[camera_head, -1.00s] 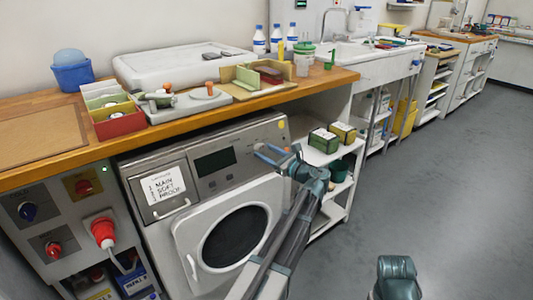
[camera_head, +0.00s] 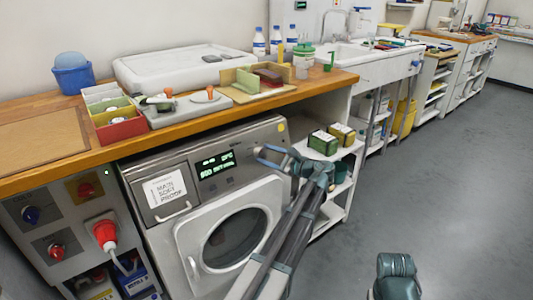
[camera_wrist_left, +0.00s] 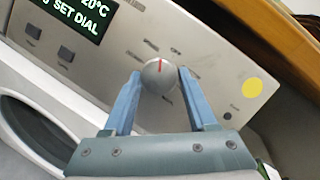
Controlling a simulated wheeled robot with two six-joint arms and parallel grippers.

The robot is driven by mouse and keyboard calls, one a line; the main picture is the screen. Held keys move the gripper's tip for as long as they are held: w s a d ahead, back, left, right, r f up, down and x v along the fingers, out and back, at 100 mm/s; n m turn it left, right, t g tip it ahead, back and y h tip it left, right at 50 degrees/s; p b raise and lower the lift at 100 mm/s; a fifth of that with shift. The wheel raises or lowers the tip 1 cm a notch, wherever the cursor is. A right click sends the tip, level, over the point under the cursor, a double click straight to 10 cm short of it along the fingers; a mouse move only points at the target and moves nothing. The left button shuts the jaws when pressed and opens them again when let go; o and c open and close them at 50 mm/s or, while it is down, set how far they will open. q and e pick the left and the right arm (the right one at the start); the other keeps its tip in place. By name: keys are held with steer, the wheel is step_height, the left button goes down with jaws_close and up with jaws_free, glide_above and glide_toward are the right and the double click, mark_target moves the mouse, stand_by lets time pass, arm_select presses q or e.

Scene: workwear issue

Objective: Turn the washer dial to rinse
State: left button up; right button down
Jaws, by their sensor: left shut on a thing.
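The washer (camera_head: 165,225) stands under the wooden worktop. Its dial (camera_wrist_left: 159,77) is a round grey knob with a red mark that points toward the top of the left wrist view. My left gripper (camera_head: 262,155) is shut on the dial, with one blue finger on each side of it in the left wrist view (camera_wrist_left: 160,86). In the head view my gripper hides the dial.
The worktop edge (camera_head: 200,122) overhangs just above the panel. A yellow round sticker (camera_wrist_left: 252,88) is right of the dial. The round washer door (camera_head: 235,238) lies below. Shelves with green boxes (camera_head: 323,143) stand close on the right. The floor (camera_head: 430,190) is clear.

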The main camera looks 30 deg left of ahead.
arm_select(q)
steer(key=shift+r+n+g+h+p, duration=0.1)
steer(key=shift+n+g+h+p, duration=0.4)
steer(key=shift+n, duration=1.2)
steer(key=shift+n+p, duration=0.3)
steer(key=o, duration=1.4)
steer(key=shift+c, duration=0.2)
steer(key=p+v, duration=0.2)
steer(key=v, duration=1.1)
steer(key=shift+d, duration=0.45)
